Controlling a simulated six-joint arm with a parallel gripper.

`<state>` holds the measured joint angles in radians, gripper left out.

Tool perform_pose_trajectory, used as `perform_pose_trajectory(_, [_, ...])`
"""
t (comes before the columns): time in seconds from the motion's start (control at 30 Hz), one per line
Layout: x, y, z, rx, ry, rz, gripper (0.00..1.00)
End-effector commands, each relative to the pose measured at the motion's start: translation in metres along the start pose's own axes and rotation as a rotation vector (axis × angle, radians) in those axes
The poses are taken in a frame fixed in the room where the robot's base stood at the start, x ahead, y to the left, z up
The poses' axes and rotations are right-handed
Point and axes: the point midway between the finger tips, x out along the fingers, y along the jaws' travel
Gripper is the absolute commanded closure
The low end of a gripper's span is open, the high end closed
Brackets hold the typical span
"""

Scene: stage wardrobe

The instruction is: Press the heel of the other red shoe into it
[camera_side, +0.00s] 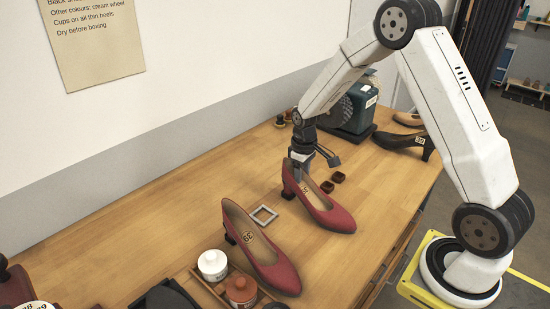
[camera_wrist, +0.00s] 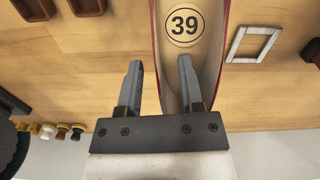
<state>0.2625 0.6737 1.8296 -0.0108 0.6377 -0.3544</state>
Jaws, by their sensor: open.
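Two red high-heeled shoes stand on the wooden bench. The nearer red shoe (camera_side: 272,268) is at the front in the side view. The farther red shoe (camera_side: 328,213) stands beyond it, its back end close to my gripper (camera_side: 318,160). Both heels look dark at the bottom; whether cups sit on them is unclear. In the wrist view, a shoe marked 39 (camera_wrist: 207,55) lies ahead of my gripper (camera_wrist: 160,64). The jaws are apart and empty; the shoe's left wall lines up between them, contact unclear. Two small dark brown cups (camera_side: 338,177) (camera_wrist: 88,6) lie beside the farther shoe.
A grey square frame (camera_side: 264,214) lies flat between the shoes, near the wall side. A tray with jars (camera_side: 240,290) is at the front. A dark machine (camera_side: 355,108) and black shoe (camera_side: 405,142) stand at the back. The bench's right side is mostly clear.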

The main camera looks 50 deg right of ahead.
Motion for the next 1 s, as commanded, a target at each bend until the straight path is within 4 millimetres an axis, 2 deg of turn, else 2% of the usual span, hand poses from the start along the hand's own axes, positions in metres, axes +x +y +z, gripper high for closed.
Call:
perform_pose_trajectory(0.27, [-0.018,0.000,-0.001,0.000,0.002,0.001,0.52])
perform_pose_trajectory(0.7, [-0.070,0.000,-0.001,0.000,0.003,0.001,0.52])
perform_pose_trajectory(1.0, [-0.078,0.000,0.000,0.000,0.001,0.000,0.52])
